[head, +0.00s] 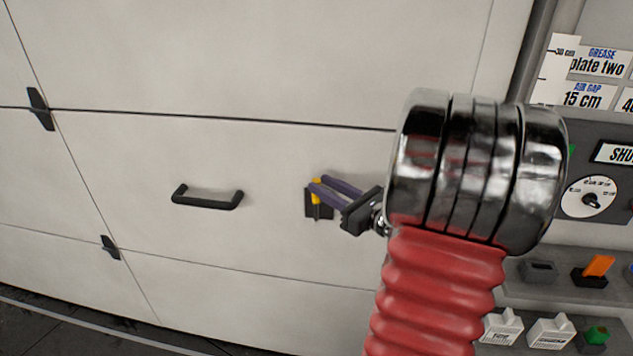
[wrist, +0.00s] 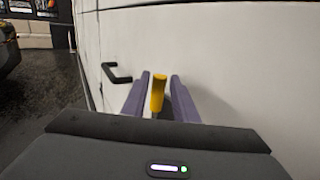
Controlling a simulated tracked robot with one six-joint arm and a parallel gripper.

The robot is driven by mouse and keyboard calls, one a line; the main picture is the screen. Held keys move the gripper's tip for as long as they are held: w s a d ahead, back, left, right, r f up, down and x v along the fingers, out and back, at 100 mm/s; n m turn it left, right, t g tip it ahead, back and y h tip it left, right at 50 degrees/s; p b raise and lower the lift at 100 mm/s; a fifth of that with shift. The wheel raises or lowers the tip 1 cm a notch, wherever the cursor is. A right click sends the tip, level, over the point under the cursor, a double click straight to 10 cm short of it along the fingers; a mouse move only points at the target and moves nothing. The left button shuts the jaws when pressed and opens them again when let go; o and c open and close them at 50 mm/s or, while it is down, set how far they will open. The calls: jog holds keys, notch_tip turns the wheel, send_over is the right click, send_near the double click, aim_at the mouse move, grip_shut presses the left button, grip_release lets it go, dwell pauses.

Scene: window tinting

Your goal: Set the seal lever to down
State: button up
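The seal lever (head: 317,198) is a yellow handle on a dark plate on the white door panel. In the head view it points up, with its yellow end at the top. My gripper (head: 318,186) is at the lever, its purple fingers reaching toward the panel. In the wrist view the yellow lever (wrist: 157,92) stands between the two fingers of my gripper (wrist: 158,88). A gap shows between the lever and the fingers, so the fingers look open around it. The lower part of the lever is partly hidden.
A black door handle (head: 207,198) is on the panel to the left. Black hinges (head: 40,108) sit on the seams. At the right is a panel with a dial (head: 590,197), an orange lever (head: 597,266) and labels. Dark floor lies below left.

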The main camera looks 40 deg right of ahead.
aim_at(320, 184)
jog(key=shift+w+a, duration=0.1)
jog(key=shift+w, duration=1.55)
grip_shut()
